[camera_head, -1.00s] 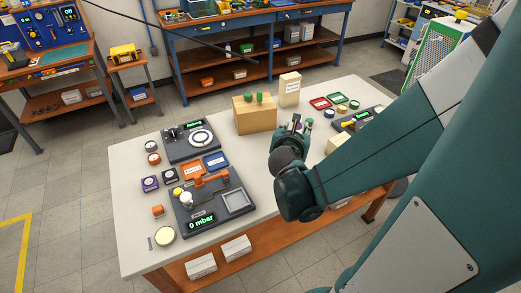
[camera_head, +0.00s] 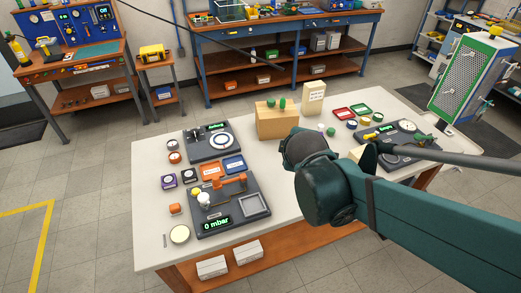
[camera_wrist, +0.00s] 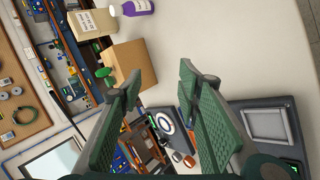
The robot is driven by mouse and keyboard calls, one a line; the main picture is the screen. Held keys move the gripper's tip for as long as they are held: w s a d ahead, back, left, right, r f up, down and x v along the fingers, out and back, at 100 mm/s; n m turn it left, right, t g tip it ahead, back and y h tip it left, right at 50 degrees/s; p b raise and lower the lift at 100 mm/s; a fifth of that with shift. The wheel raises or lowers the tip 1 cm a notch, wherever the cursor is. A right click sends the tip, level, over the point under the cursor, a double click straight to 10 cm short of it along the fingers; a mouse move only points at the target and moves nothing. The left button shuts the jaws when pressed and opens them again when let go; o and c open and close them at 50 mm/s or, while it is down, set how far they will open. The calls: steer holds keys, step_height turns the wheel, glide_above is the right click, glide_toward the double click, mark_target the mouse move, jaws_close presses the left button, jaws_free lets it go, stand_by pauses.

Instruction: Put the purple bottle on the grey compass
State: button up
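In the head view a small purple-and-white top (camera_head: 320,127), probably this bottle, shows just above my wrist. A dark grey square piece with a round face (camera_head: 189,175), possibly the grey compass, lies on the left of the table beside a purple one; I cannot be sure of it.
A cardboard box (camera_head: 277,119) with green items stands at the table's back. A vacuum panel reading 0 mbar (camera_head: 228,206), a dial panel (camera_head: 207,143) and orange and blue trays (camera_head: 234,164) crowd the left side. Another panel (camera_head: 396,145) is at the right.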

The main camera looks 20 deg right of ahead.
steer(key=s+a+r+m+g+y, duration=0.1)
steer(key=s+a+r+m+y, duration=0.3)
steer(key=s+a+m, duration=0.5)
steer(key=shift+s+a+m, duration=0.15)
steer(key=shift+a+m, duration=0.85)
steer(key=shift+a, duration=0.2)
steer(key=shift+d, duration=0.1)
steer(key=shift+c, duration=0.2)
steer(key=m+g+h, duration=0.4)
steer(key=m+h, duration=0.9)
steer(key=m, duration=0.2)
glide_toward(319, 126)
steer(key=s+x, duration=0.1)
steer(key=x, duration=0.2)
steer(key=shift+w+d+f, duration=0.1)
steer(key=shift+w+f, duration=0.05)
steer(key=shift+w, duration=0.35)
steer(key=shift+x, duration=1.35)
